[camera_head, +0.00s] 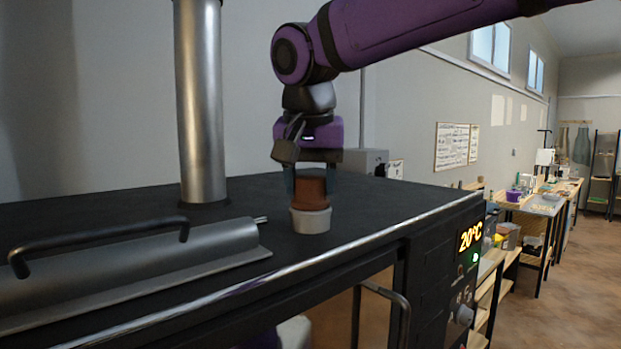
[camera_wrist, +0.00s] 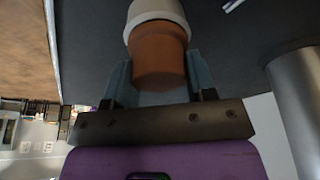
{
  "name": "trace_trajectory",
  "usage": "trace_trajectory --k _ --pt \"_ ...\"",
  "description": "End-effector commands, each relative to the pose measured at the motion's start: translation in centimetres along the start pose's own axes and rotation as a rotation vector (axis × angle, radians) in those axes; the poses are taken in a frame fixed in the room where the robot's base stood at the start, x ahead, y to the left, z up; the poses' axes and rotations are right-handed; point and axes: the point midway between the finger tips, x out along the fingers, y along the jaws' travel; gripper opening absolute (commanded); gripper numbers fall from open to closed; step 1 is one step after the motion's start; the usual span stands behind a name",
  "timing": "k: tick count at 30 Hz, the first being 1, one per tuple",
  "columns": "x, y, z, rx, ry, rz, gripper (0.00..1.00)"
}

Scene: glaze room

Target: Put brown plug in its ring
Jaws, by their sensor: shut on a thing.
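The brown plug (camera_head: 310,191) is upright between the fingers of my gripper (camera_head: 311,185), above the dark top of the kiln. Its lower end meets the pale ring (camera_head: 310,220), which stands on that top near the front edge. In the wrist view my gripper (camera_wrist: 160,82) has its two blue-grey fingers on either side of the brown plug (camera_wrist: 158,55), and the pale ring (camera_wrist: 155,12) surrounds the plug's far end. The ring hides that end, so I cannot tell how deep the plug sits.
A steel flue pipe (camera_head: 201,100) rises from the kiln top (camera_head: 370,197) at left. A metal cover with a black handle (camera_head: 100,240) lies at front left. A display (camera_head: 470,236) reads 20°C. The kiln top right of the ring is clear.

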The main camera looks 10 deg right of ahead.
Motion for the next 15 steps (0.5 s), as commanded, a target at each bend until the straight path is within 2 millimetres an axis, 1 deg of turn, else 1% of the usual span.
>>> trace_trajectory --k 4,5,6,7,8,15 --pt "0.37 0.01 0.10 0.000 0.000 0.000 0.26" --pt "0.37 0.00 0.10 0.000 0.000 0.000 0.55" --pt "0.36 0.00 0.09 0.000 0.000 0.000 0.65" --pt "0.36 0.00 0.09 0.000 0.000 0.000 0.72" --pt "0.36 0.00 0.09 0.000 0.000 0.000 0.76" --pt "0.34 0.00 0.09 0.000 0.000 0.000 0.76"
